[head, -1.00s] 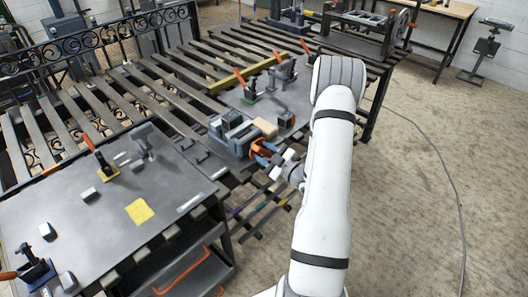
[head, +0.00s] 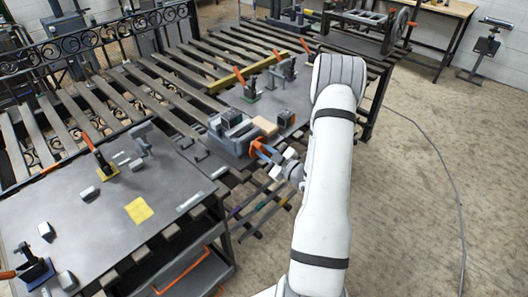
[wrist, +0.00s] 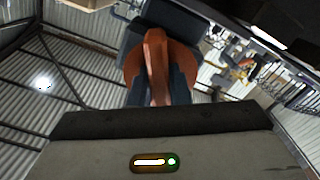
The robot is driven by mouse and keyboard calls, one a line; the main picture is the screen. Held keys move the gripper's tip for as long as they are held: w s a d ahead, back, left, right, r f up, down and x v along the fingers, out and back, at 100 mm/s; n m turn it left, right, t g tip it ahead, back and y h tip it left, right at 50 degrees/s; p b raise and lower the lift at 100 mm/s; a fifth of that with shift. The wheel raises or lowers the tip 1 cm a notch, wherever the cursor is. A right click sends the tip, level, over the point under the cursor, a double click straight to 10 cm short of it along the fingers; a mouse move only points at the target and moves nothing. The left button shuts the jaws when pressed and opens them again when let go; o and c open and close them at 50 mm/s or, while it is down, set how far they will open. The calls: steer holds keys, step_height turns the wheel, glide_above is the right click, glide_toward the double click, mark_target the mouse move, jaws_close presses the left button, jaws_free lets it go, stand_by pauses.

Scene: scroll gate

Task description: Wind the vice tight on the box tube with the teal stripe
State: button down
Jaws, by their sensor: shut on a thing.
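The grey vice (head: 228,140) stands on the slatted bench near its front edge. An orange handle (head: 254,149) is on the vice's near right side. My gripper (head: 264,153) is at this handle, and its fingers are shut on it. In the wrist view the orange handle (wrist: 155,62) stands between the dark fingers, with a rounded orange part behind it. A grey piece shows at the top of the vice jaws, but I cannot make out a teal stripe or whether the jaws touch it.
A tan block (head: 265,125) and a dark grey block (head: 286,117) stand right of the vice. Toggle clamps (head: 248,92) are behind it. Several bars with coloured marks hang below the bench edge.

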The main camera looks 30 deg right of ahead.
steer(key=m+b, duration=0.2)
steer(key=m, duration=0.1)
steer(key=shift+a+f, duration=0.1)
steer(key=shift+f, duration=0.05)
steer(key=shift+m+b, duration=0.8)
steer(key=shift+m, duration=1.2)
steer(key=c, duration=1.4)
jaws_free()
steer(key=shift+o, duration=0.2)
